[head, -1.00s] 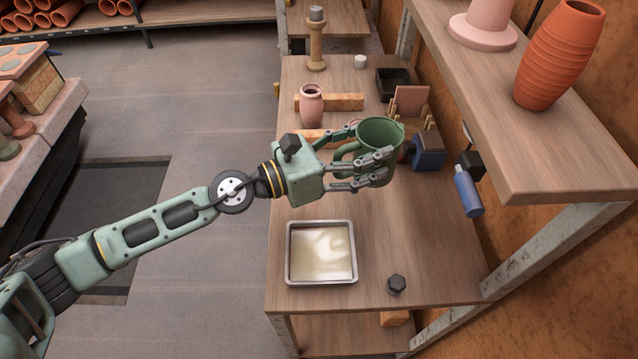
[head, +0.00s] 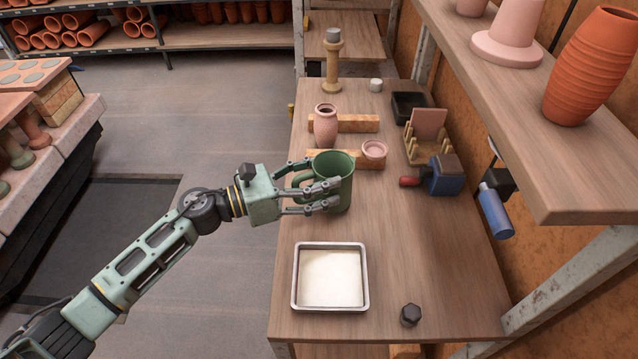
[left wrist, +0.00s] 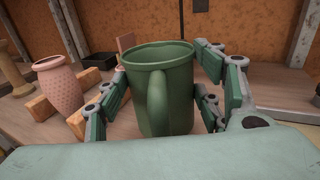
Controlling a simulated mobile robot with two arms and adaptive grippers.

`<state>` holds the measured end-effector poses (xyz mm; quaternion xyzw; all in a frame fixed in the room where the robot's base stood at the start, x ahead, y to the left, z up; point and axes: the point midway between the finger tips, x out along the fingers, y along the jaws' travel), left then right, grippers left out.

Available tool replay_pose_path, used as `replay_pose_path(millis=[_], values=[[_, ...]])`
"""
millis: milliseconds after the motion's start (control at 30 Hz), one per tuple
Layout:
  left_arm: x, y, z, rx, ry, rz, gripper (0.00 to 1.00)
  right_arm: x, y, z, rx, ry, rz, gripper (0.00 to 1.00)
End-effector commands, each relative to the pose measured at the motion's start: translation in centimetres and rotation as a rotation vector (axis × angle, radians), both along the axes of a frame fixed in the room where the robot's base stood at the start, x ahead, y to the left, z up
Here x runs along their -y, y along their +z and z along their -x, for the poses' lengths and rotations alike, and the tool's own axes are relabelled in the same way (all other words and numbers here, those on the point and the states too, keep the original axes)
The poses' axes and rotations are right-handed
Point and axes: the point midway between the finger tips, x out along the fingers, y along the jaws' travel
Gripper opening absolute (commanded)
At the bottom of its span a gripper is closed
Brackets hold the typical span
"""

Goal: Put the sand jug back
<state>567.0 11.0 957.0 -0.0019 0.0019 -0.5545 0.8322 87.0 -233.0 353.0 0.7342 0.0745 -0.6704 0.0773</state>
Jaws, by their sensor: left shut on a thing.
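The sand jug is a green mug-like jug (head: 337,165) with a side handle, upright over the middle of the bench (head: 400,240). My left gripper (head: 328,190) is shut on it from the left, fingers around its body and the handle towards the palm. In the left wrist view the jug (left wrist: 176,100) stands between the fingers, handle facing the camera. I cannot tell whether its base touches the bench. A metal tray (head: 296,280) with a pale, even layer in it lies in front of the jug. My right gripper is not in view.
Behind the jug are a pink vase (head: 325,127), a small pink bowl (head: 374,150) and wooden bars (head: 357,123). To its right are a blue device with a red knob (head: 442,177) and a rack (head: 428,130). A dark knob (head: 410,314) sits front right. A shelf (head: 520,130) overhangs the right side.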

Motion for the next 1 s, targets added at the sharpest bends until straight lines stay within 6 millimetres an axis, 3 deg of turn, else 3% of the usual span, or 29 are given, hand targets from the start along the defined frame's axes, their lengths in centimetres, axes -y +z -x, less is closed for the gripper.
replay_pose_path(millis=[167, 567, 600, 800, 1000], values=[[0.0, -1.9, -0.1, 0.000, 0.002, 0.003, 0.23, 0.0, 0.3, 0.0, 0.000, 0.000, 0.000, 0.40], [0.0, -2.5, 0.0, 0.002, 0.001, 0.001, 0.22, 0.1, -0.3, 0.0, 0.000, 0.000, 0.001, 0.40], [0.0, -2.5, 0.0, 0.001, 0.001, 0.000, 0.63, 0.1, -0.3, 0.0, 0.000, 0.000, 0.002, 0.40], [0.0, -2.4, 0.0, 0.001, 0.001, 0.000, 0.80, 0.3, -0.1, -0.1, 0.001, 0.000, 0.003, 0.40], [0.0, -2.4, 0.0, 0.001, 0.001, 0.000, 0.81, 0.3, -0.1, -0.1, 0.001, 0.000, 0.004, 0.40]])
